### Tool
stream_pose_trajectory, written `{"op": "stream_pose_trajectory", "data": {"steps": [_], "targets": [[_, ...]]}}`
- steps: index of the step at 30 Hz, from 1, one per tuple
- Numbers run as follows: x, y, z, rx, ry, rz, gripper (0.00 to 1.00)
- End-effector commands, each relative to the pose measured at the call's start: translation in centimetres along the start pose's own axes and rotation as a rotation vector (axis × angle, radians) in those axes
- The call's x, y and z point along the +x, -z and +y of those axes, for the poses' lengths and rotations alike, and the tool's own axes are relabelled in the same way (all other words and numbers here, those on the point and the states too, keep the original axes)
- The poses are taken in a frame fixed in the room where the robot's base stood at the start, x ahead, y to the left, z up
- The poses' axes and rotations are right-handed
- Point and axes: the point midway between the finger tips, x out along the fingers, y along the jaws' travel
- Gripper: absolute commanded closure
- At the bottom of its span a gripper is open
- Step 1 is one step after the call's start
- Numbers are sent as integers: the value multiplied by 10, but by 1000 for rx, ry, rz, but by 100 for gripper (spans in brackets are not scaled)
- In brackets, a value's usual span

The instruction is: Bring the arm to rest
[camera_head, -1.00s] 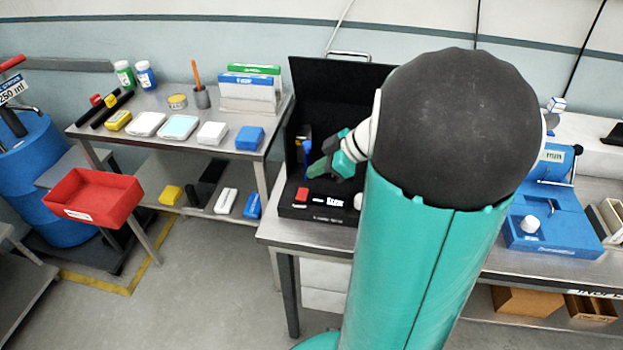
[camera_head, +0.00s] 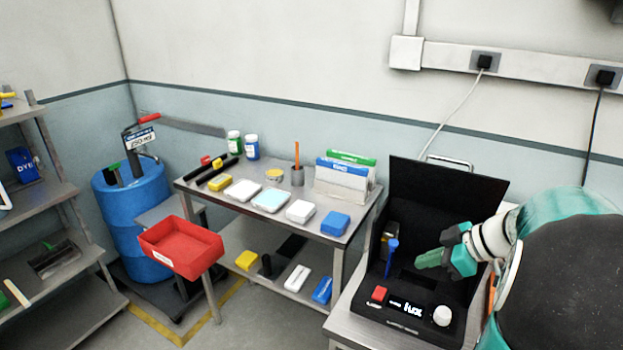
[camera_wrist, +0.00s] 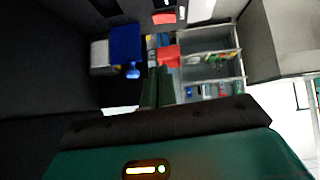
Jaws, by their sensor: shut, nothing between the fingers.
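My gripper (camera_head: 432,260) shows at the right in the head view, with its green fingers together and nothing between them. It points left, in front of the raised lid of the black case (camera_head: 452,192) and above the case's panel. In the wrist view the closed fingers (camera_wrist: 157,88) stand at the middle. The rest of my arm fills the lower right of the head view.
The open case holds a blue-handled item (camera_head: 391,250), a red button (camera_head: 379,293) and a white knob (camera_head: 442,315). A metal table (camera_head: 345,232) with boxes and bottles stands to its left. A red bin (camera_head: 215,250) and blue drum (camera_head: 125,205) are farther left.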

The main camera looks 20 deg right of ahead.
Motion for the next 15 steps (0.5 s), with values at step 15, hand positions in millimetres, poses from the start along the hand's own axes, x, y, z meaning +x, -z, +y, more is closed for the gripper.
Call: {"op": "stream_pose_trajectory", "data": {"steps": [15], "targets": [[35, 78, -109, 250, 51, -265, 100]]}}
